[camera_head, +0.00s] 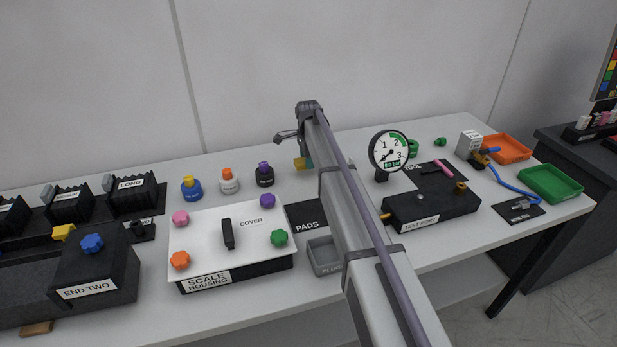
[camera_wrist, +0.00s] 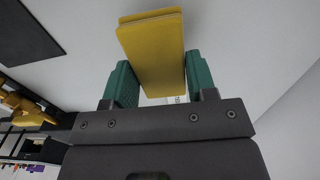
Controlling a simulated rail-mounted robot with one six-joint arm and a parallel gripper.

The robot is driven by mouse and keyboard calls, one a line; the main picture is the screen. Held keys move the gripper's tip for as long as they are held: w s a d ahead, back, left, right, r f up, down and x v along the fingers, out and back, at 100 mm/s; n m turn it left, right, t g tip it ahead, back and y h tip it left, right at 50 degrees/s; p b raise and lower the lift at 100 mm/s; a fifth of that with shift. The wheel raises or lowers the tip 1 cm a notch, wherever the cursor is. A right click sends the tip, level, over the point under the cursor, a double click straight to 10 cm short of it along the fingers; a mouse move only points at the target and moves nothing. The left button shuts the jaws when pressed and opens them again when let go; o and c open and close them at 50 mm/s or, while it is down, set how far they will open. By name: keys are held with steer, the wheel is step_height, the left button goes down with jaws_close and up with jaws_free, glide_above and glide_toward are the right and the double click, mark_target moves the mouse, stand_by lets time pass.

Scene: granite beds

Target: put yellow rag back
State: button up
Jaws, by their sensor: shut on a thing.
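The yellow rag (camera_wrist: 152,50) is a folded, flat yellow block in the wrist view. It sits between the two green fingers of my gripper (camera_wrist: 161,82), which is shut on it. In the head view a small part of the yellow rag (camera_head: 299,164) shows beside my arm, above the back of the white bench. The arm hides most of my gripper there. A black mat marked PADS (camera_head: 306,224) lies nearer the front, partly behind my arm. I see no other rag on its visible part.
Left of the mat is the scale housing with a white cover (camera_head: 207,239) and coloured knobs. Three bottles (camera_head: 229,184) stand behind it. A grey tray (camera_head: 324,262) is in front of the mat. A gauge (camera_head: 389,151) and black test port block (camera_head: 431,207) stand right of my arm.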

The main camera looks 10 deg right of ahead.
step_height(320, 180, down, 4)
steer(key=b, duration=0.4)
steer(key=shift+r+p, duration=0.3)
steer(key=shift+r, duration=0.05)
steer(key=shift+f, duration=0.25)
steer(key=o, duration=1)
steer(key=shift+r, duration=0.1)
step_height(320, 180, up, 13)
steer(key=p, duration=1.2)
steer(key=shift+f, duration=0.2)
steer(key=s+n, duration=0.5)
steer(key=s, duration=0.8)
steer(key=s+n, duration=0.6)
steer(key=s, duration=0.8)
steer(key=s+n, duration=0.5)
steer(key=s, duration=0.9)
steer(key=shift+a+f+n, duration=0.15)
steer(key=shift+n, duration=0.15)
